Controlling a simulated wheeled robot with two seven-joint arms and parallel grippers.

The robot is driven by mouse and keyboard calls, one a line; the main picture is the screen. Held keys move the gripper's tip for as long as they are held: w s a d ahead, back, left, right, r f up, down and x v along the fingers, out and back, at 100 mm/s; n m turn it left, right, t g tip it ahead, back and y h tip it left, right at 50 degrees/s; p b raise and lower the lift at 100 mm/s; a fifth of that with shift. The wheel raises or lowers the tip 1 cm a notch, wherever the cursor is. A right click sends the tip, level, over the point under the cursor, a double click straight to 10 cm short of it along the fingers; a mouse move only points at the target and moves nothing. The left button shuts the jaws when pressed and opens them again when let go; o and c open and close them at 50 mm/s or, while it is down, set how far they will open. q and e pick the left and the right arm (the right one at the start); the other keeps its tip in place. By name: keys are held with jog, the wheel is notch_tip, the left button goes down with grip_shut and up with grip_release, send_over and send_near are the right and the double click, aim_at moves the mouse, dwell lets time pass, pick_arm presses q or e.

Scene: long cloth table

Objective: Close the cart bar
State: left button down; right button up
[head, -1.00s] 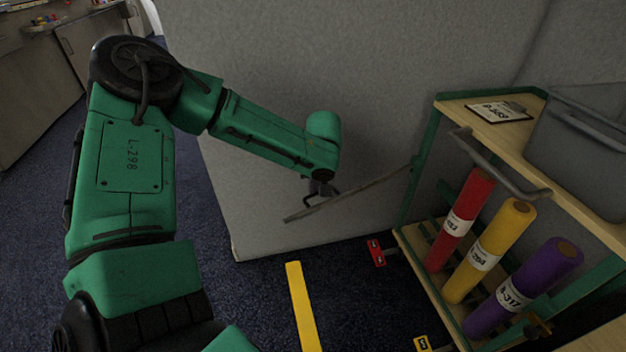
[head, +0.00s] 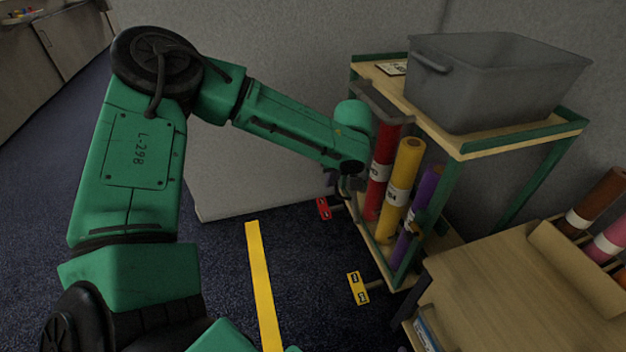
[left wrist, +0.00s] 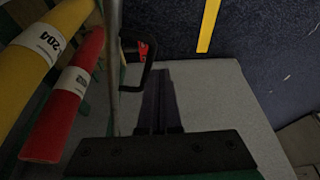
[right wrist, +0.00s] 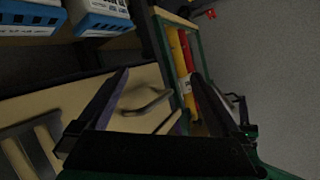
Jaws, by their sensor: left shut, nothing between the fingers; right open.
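The cart (head: 459,143) stands right of centre in the head view, with red (head: 381,170), yellow (head: 400,190) and purple (head: 420,210) rolls on its lower shelf. My left gripper (head: 345,187) is beside the red roll at the cart's near left side; its fingers (left wrist: 160,78) are shut and empty. The grey bar (left wrist: 115,60) runs edge-on just left of these fingers in the left wrist view, between them and the rolls. Whether they touch cannot be told. The bar is mostly hidden in the head view. My right gripper (right wrist: 160,78) is open and empty.
A grey bin (head: 490,85) sits on the cart's top. A wooden unit (head: 510,285) stands at lower right, with brown and pink rolls behind it. A grey partition (head: 260,100) stands behind my left arm. The floor around the yellow strip (head: 262,290) is clear.

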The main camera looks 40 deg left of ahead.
pick_arm(q)
jog(key=w+d, duration=0.1)
jog(key=w+d+n, duration=0.1)
jog(key=d, duration=0.1)
jog(key=w+d+n+b, duration=0.1)
jog(key=d, duration=0.1)
jog(key=shift+w+f+g, duration=0.1)
jog(key=shift+w+g, duration=0.15)
jog(key=shift+g, duration=0.15)
jog(key=shift+w+d+n, duration=0.25)
jog(key=shift+d+n, duration=0.05)
jog(key=shift+d, duration=0.05)
pick_arm(e)
jog(key=shift+w+r+t, duration=0.1)
jog(key=shift+w+t, duration=0.4)
jog(key=shift+w, duration=0.65)
